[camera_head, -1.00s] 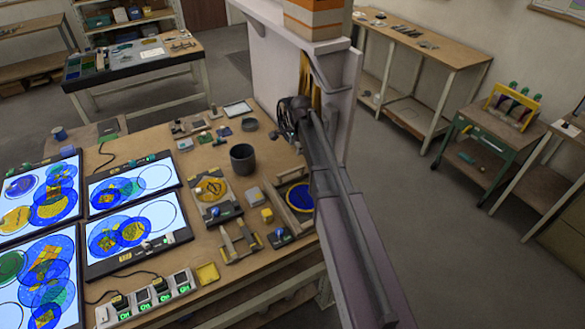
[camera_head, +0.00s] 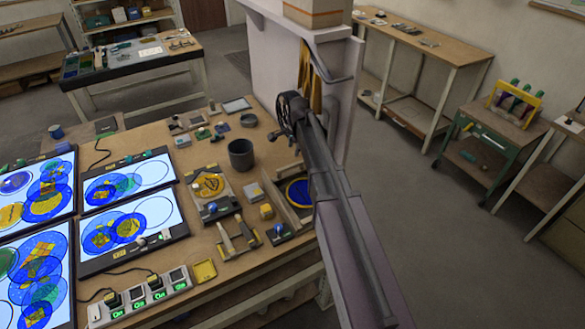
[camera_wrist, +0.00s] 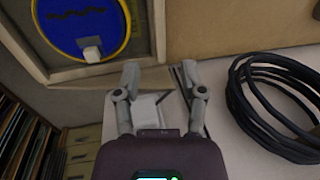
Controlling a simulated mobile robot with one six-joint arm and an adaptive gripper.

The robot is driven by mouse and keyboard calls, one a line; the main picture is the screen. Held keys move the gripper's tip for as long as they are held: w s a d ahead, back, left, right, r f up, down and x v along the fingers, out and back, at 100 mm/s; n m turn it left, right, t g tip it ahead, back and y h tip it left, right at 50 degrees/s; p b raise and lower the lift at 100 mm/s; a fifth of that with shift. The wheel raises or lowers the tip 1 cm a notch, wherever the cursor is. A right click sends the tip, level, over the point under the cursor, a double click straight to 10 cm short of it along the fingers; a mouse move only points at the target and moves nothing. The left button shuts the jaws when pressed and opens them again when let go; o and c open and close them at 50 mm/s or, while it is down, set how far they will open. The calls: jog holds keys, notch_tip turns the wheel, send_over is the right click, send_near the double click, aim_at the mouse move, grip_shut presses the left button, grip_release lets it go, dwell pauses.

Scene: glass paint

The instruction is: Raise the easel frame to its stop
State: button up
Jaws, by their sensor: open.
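A wooden frame around a blue disc with a yellow rim, which I take for the easel frame, lies at the workbench's right edge; the disc (camera_head: 299,192) is partly hidden by my arm in the head view. In the wrist view the frame (camera_wrist: 152,35) is at top left, with the blue disc (camera_wrist: 70,22) and a small white block (camera_wrist: 91,50) at the disc's lower edge. My gripper (camera_wrist: 160,73) is open and empty, its fingertips just below the frame's lower edge in the picture. No contact shows. In the head view I cannot make out the fingers.
A black cable coil (camera_wrist: 235,100) lies close to the right of my gripper. A white pillar (camera_head: 268,60) stands behind my arm. The workbench holds a dark cup (camera_head: 241,154), light panels (camera_head: 125,225), a power strip (camera_head: 140,302) and small tools. Floor on the right is open.

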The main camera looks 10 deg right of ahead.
aim_at(291, 166)
jog(key=shift+w+a+f+b, duration=0.1)
jog(key=shift+w+f+b, duration=0.2)
jog(key=shift+f+b, duration=1.25)
jog(key=shift+w+a+f+b, duration=0.1)
jog(key=shift+w+f+b, duration=0.2)
jog(key=shift+f+b, duration=1.2)
jog(key=shift+w+a+f+b, duration=0.1)
jog(key=shift+w+f+b, duration=0.2)
jog(key=shift+f+b, duration=1.25)
jog(key=shift+f, duration=0.1)
grip_shut()
jog(key=shift+d, duration=0.15)
jog(key=shift+p, duration=0.3)
